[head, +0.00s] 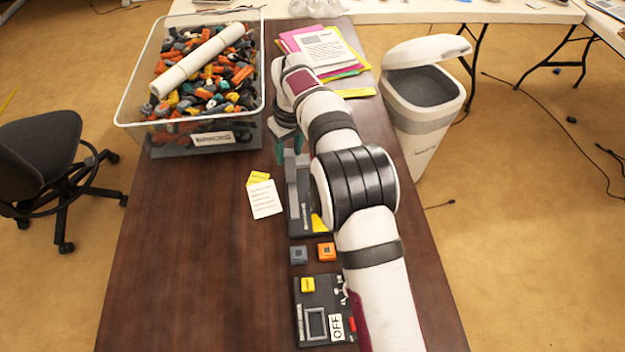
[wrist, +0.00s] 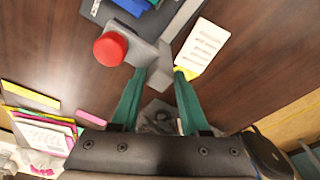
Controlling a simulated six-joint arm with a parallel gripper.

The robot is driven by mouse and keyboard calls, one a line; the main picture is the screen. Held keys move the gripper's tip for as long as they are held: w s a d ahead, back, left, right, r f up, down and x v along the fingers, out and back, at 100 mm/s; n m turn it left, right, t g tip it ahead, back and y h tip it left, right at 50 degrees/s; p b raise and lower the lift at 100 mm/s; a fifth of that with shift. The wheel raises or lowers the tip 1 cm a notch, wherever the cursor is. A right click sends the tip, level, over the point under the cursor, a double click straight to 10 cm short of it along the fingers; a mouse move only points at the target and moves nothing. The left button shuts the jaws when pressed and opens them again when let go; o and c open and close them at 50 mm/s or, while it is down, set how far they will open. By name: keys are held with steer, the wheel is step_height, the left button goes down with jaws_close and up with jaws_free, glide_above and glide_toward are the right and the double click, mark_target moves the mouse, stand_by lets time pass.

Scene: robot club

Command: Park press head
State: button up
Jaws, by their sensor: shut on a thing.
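The press (head: 303,225) stands on the table near the middle, a dark base with a grey upright bar. My arm hides its right side in the head view. In the wrist view the grey press head (wrist: 150,62) reaches between my fingertips, with a red round knob (wrist: 110,48) on its side. My gripper (head: 290,156) is at the far end of the press. Its teal fingers, also seen in the wrist view (wrist: 158,75), are shut on the press head. The exact contact is partly hidden.
A clear bin of bricks (head: 136,128) stands far left. A note card (head: 264,199) lies left of the press. A grey block (head: 298,254), an orange block (head: 326,251) and a control box with an OFF sign (head: 337,327) lie nearer. Coloured papers (head: 330,48) lie behind. The table's left side is clear.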

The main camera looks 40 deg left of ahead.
steer(key=o, duration=0.8)
steer(key=shift+r, duration=3)
steer(key=w+d+r+m, duration=0.1)
steer(key=d+r+m, duration=0.35)
steer(key=d, duration=0.65)
steer(key=w+d+r+m, duration=0.1)
steer(key=d+r+m, duration=0.3)
steer(key=d, duration=0.6)
steer(key=s+d+r+m, duration=0.2)
steer(key=s+d+m, duration=0.45)
steer(key=d, duration=0.75)
steer(key=s+d+f+m, duration=0.2)
steer(key=s+d, duration=0.2)
steer(key=s, duration=0.4)
steer(key=s+d+f+m, duration=0.3)
steer(key=s+d, duration=0.1)
steer(key=s, duration=0.4)
steer(key=shift+f+m+g, duration=0.2)
steer(key=shift+m+g, duration=0.1)
